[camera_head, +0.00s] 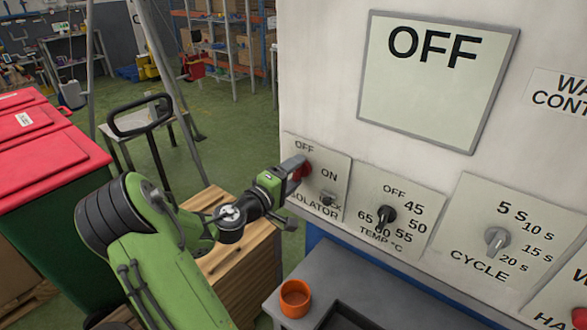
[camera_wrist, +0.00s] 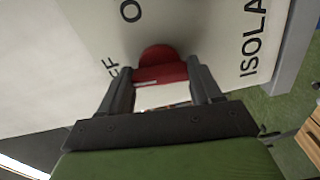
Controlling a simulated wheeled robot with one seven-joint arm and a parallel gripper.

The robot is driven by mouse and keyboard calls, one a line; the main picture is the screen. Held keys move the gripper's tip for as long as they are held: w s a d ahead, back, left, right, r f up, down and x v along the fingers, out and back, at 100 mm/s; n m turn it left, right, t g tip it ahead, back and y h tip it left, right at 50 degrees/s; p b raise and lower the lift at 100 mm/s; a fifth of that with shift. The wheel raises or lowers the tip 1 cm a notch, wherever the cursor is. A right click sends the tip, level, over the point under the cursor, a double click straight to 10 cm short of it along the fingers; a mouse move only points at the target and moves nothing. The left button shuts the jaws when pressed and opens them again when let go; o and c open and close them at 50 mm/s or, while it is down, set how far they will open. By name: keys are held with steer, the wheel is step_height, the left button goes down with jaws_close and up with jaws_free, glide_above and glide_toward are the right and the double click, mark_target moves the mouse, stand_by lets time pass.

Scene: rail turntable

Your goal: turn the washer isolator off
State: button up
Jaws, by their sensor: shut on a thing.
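The isolator panel (camera_head: 338,165) is at the left end of the white washer control cabinet, marked OFF at top left, ON at right and ISOLATOR below. Its red knob (camera_head: 301,170) sits between the OFF and ON marks. My gripper (camera_head: 292,168) reaches it from the left and is shut on the knob. In the wrist view the red knob (camera_wrist: 160,62) shows between the two dark fingers (camera_wrist: 160,90). The fingers hide part of the knob, so I cannot tell its exact setting. The large display (camera_head: 425,110) above reads OFF.
A temperature dial (camera_head: 385,216) and a cycle dial (camera_head: 497,240) are to the right. An orange cup (camera_head: 295,298) stands on a grey shelf (camera_head: 330,262) below. A wooden crate (camera_head: 245,262) and red-lidded bins (camera_head: 45,150) are to the left. A small padlock-like part (camera_head: 328,199) is just below the knob.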

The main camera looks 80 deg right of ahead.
steer(key=shift+n+p, duration=0.3)
steer(key=shift+n, duration=0.3)
steer(key=o, duration=1.1)
steer(key=shift+c, duration=0.2)
steer(key=v, duration=1.5)
steer(key=shift+w+a, duration=0.25)
steer(key=shift+a, duration=0.1)
